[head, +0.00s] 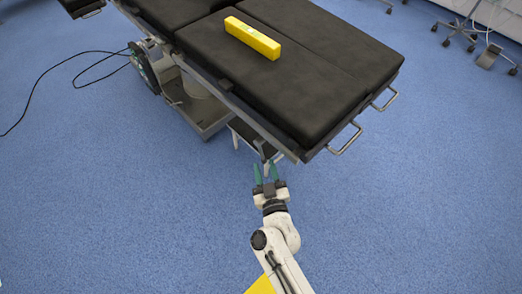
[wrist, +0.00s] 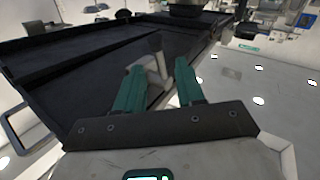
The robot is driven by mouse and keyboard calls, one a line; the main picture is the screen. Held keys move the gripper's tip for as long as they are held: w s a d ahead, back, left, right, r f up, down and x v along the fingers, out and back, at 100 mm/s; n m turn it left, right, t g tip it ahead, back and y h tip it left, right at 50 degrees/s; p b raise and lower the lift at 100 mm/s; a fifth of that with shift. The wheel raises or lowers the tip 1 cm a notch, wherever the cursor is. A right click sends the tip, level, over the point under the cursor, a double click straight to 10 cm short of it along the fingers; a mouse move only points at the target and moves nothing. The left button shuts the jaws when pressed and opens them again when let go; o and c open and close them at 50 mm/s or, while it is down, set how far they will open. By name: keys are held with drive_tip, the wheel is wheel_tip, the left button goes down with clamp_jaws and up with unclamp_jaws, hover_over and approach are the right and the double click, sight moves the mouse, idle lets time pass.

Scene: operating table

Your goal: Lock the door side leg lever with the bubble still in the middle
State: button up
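A yellow spirit level (head: 252,38) lies on the black padded top of the operating table (head: 300,75). In the wrist view, a grey lever with a dark end (wrist: 156,44) shows beyond and between the open fingertips of my gripper (wrist: 160,66). I cannot tell whether the fingers touch it or whether it is locked.
Metal side rails (head: 346,138) stick out at the table's right end. The table's grey base (head: 205,115) stands at the left, with a black cable (head: 75,72) on the blue floor. A wheeled stand (head: 458,30) is at the upper right.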

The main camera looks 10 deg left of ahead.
sight(262, 157)
drive_tip(key=b+x, duration=0.2)
drive_tip(key=x, duration=0.3)
drive_tip(key=shift+w+a+f+b, duration=0.15)
drive_tip(key=shift+w+b, duration=0.15)
drive_tip(key=shift+w, duration=0.1)
drive_tip(key=shift+w+a, duration=0.2)
drive_tip(key=shift+w, duration=0.45)
clamp_jaws()
